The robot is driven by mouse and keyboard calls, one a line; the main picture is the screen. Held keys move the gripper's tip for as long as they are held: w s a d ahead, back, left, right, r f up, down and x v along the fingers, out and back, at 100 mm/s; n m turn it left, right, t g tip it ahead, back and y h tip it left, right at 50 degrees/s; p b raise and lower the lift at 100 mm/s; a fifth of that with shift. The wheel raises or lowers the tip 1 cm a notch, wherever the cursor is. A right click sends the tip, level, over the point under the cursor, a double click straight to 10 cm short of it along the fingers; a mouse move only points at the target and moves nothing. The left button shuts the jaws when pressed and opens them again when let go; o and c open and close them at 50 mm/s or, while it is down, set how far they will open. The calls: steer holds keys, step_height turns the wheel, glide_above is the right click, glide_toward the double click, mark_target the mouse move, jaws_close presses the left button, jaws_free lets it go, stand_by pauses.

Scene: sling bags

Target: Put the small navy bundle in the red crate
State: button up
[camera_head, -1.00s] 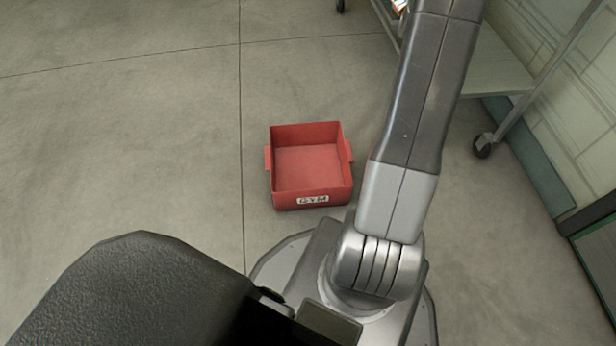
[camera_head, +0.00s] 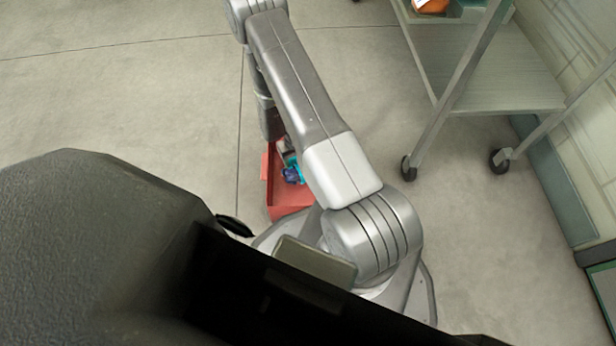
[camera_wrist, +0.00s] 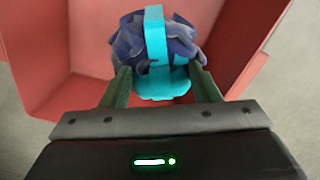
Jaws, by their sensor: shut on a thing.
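The small navy bundle (camera_wrist: 185,50), with a bright cyan strap around it, is between the two fingers of my gripper (camera_wrist: 160,85) in the wrist view. My gripper is shut on it. In the head view the bundle (camera_head: 292,174) shows as a small blue and cyan patch over the red crate (camera_head: 291,200). The crate's red wall (camera_wrist: 50,65) lies behind and around the bundle in the wrist view. My arm hides the crate's right part. I cannot tell whether the bundle touches the crate floor.
The concrete floor (camera_head: 130,90) left of the crate is clear.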

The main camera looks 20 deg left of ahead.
mark_target(297, 172)
step_height(297, 172, down, 10)
steer(key=b, duration=0.3)
steer(key=shift+r+b, duration=0.15)
steer(key=shift+b, duration=0.15)
steer(key=o, duration=1.5)
steer(key=shift+c, duration=0.2)
step_height(297, 172, up, 12)
steer(key=p, duration=0.4)
steer(key=shift+p, duration=0.4)
